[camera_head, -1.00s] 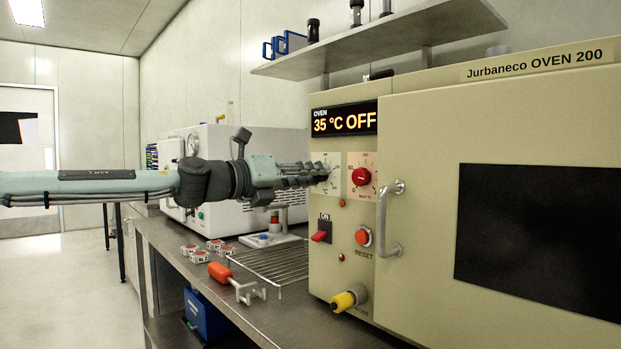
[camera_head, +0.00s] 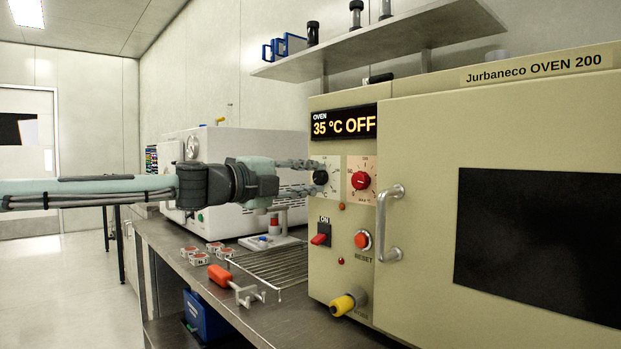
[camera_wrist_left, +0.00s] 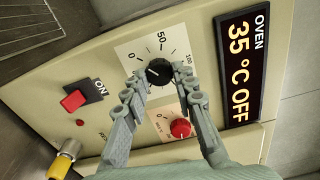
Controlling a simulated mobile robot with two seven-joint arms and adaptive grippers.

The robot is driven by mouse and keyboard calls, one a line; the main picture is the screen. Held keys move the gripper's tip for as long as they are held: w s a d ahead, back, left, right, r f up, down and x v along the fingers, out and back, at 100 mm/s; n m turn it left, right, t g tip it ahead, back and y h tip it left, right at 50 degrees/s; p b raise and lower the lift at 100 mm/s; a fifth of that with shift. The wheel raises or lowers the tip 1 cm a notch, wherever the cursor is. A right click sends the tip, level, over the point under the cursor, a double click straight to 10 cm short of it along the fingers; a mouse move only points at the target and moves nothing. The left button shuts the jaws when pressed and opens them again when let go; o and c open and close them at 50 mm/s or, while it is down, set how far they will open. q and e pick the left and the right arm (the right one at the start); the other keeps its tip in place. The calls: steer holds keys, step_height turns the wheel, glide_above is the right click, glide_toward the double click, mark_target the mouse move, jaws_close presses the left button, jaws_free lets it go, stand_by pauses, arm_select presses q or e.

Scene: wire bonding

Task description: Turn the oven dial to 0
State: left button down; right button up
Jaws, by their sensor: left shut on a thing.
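The oven (camera_head: 480,115) is a beige box whose display (camera_head: 344,122) reads 35 °C OFF. Its black dial (camera_head: 320,177) sits on a white scale plate below the display. In the left wrist view the black dial (camera_wrist_left: 159,72) has a scale around it with 0, 50 and 100; its exact setting is too small to tell. My left gripper (camera_head: 312,178) is at the black dial, with one finger above and one below it. It is shut on the dial, and its fingers (camera_wrist_left: 162,88) flank the dial in the wrist view. My right gripper is not in view.
A red dial (camera_head: 361,180) sits just right of the black one, close to my fingers. Below are a red ON switch (camera_head: 320,233), a reset button (camera_head: 363,239) and a yellow-capped knob (camera_head: 343,304). The door handle (camera_head: 390,222) sticks out at the right.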

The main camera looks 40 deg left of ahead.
arm_select(q)
steer(key=shift+a+r+n, duration=0.1)
steer(key=shift+n, duration=0.5)
steer(key=c, duration=1.2)
jaws_free()
steer(key=shift+s, duration=0.1)
steer(key=s, duration=1.1)
steer(key=shift+s+a, duration=0.4)
steer(key=shift+a, duration=0.05)
